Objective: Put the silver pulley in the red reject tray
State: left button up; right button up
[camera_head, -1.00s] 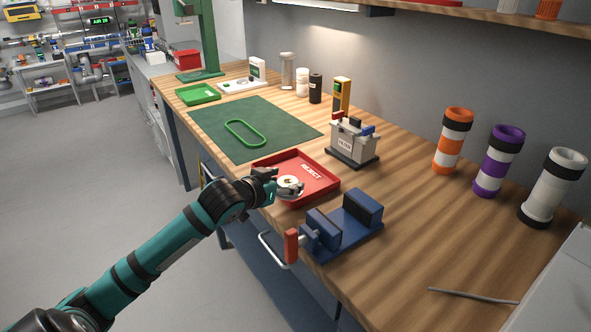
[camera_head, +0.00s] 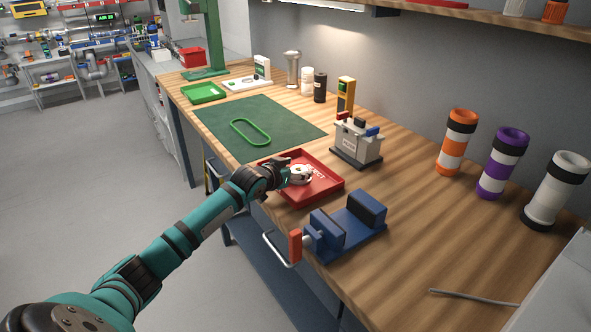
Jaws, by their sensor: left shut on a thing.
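The red reject tray (camera_head: 325,196) lies on the wooden bench behind the blue vise. My left gripper (camera_head: 297,175) is over the left-middle part of the tray and is shut on the silver pulley (camera_head: 300,174). The pulley is small and pale, and the gripper partly hides it. It covers part of the word REJECT on the tray floor. I cannot tell whether the pulley touches the tray floor. My right gripper is not in view.
A blue vise (camera_head: 345,228) with a red handle stands in front of the tray. A grey box device (camera_head: 357,143) stands behind it to the right. A green mat (camera_head: 265,125) with a green belt loop (camera_head: 250,132) lies to the left. Striped tubes (camera_head: 502,165) stand at right.

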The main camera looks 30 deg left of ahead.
pick_arm(q)
jog(key=o, duration=1.3)
jog(key=shift+o, duration=0.2)
jog(key=v, duration=1.2)
